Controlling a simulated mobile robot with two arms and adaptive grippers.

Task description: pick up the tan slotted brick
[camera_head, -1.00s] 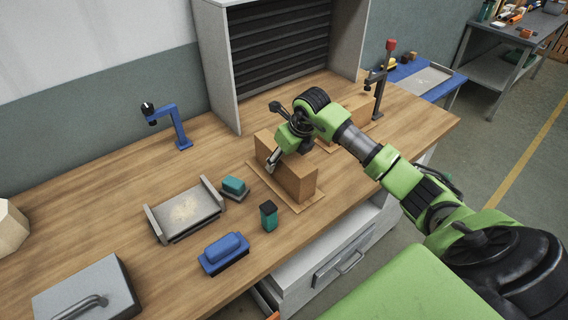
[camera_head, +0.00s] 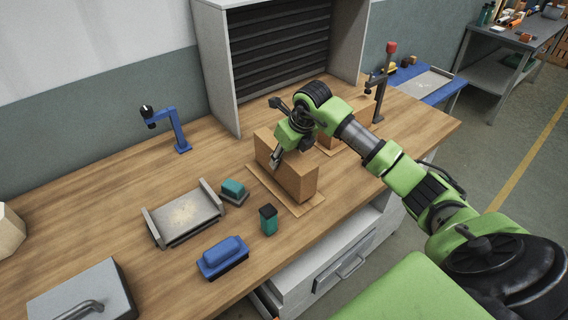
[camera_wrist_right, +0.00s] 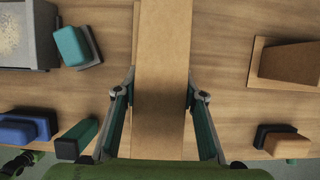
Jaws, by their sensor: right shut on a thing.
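The tan brick (camera_head: 288,170) is a long upright block above a thin wooden board (camera_head: 257,181) on the workbench; I cannot make out its slots. My right gripper (camera_head: 275,160) comes down over it from above and is shut on it. In the right wrist view the brick (camera_wrist_right: 162,75) runs between the two fingers of the gripper (camera_wrist_right: 160,74), one along each side. The brick seems slightly raised off the board. My left gripper is not in view.
A second brown brick (camera_wrist_right: 292,62) lies on its own board to the right in the wrist view. Left of the held brick are a teal-topped brush (camera_head: 233,187), a small green-black block (camera_head: 268,219), a blue brush (camera_head: 222,256) and a metal tray (camera_head: 185,216). A shelf unit (camera_head: 217,75) stands behind.

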